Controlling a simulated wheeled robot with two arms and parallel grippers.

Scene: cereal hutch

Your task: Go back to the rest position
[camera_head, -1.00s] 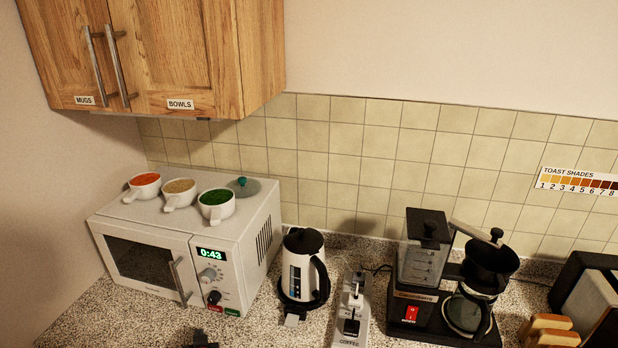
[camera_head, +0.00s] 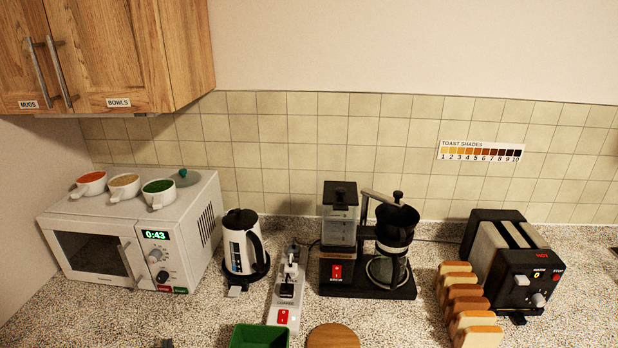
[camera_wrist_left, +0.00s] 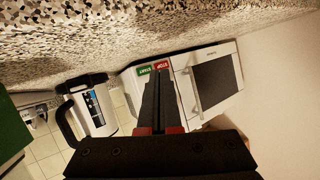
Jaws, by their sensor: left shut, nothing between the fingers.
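My left gripper (camera_wrist_left: 160,76) shows in the left wrist view with its two dark fingers together and nothing between them. In the head view only a small dark tip of it (camera_head: 167,343) shows at the bottom edge, in front of the microwave (camera_head: 130,240). The wrist view is upside down; the microwave (camera_wrist_left: 213,80) is beyond the fingers and the kettle (camera_wrist_left: 92,108) to their left. My right gripper is not in view.
Bread slices (camera_head: 465,305), a green box (camera_head: 260,337) and a round wooden board (camera_head: 333,337) are nearer. The cabinet (camera_head: 120,55) hangs upper left.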

